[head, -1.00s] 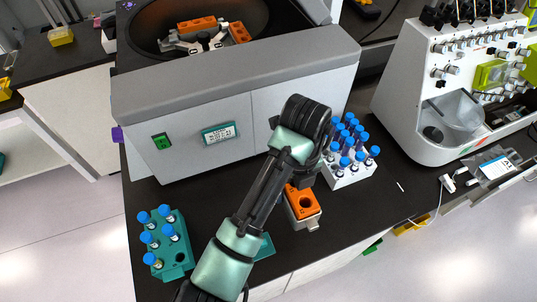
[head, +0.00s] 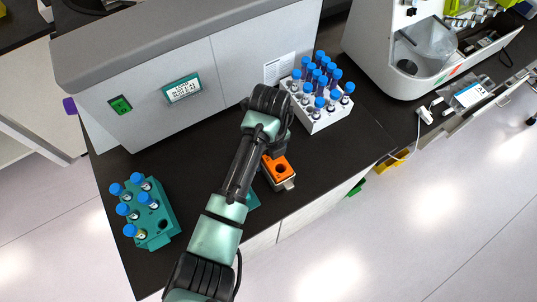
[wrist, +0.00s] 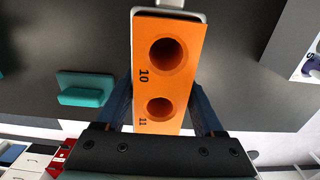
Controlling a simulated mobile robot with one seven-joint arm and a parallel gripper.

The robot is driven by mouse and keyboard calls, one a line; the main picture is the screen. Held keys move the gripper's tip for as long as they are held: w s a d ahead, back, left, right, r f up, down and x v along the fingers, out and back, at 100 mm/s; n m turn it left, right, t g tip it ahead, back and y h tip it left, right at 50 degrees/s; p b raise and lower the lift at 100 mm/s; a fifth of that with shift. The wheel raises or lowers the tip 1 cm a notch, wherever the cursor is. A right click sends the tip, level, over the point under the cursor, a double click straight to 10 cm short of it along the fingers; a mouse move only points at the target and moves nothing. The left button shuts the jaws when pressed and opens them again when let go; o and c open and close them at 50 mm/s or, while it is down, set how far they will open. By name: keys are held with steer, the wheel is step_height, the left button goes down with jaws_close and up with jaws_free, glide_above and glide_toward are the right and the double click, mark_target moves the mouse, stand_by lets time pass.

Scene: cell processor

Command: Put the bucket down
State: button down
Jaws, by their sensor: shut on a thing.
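The bucket (head: 289,184) is a small grey-white holder with an orange insert (head: 277,166) on top. In the head view it is at the bench's front edge, partly hidden behind my arm. In the wrist view the orange insert (wrist: 170,85) shows two round holes marked 10 and 11, both empty, with a pale rim (wrist: 146,12) at its far end. My gripper (wrist: 167,112) is shut on the bucket, one finger on each side. I cannot tell whether the bucket's base touches the black bench top (head: 325,160).
A white rack (head: 322,122) of blue-capped tubes stands right behind the bucket. A teal rack (head: 157,226) with several blue-capped tubes is at left. A teal block (wrist: 86,88) lies beside the bucket. The grey centrifuge (head: 190,60) is behind.

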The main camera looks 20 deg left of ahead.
steer(key=shift+f, duration=0.8)
steer(key=shift+f, duration=0.15)
jaws_free()
step_height(320, 180, up, 12)
steer(key=shift+r+b, duration=0.2)
steer(key=shift+b, duration=0.15)
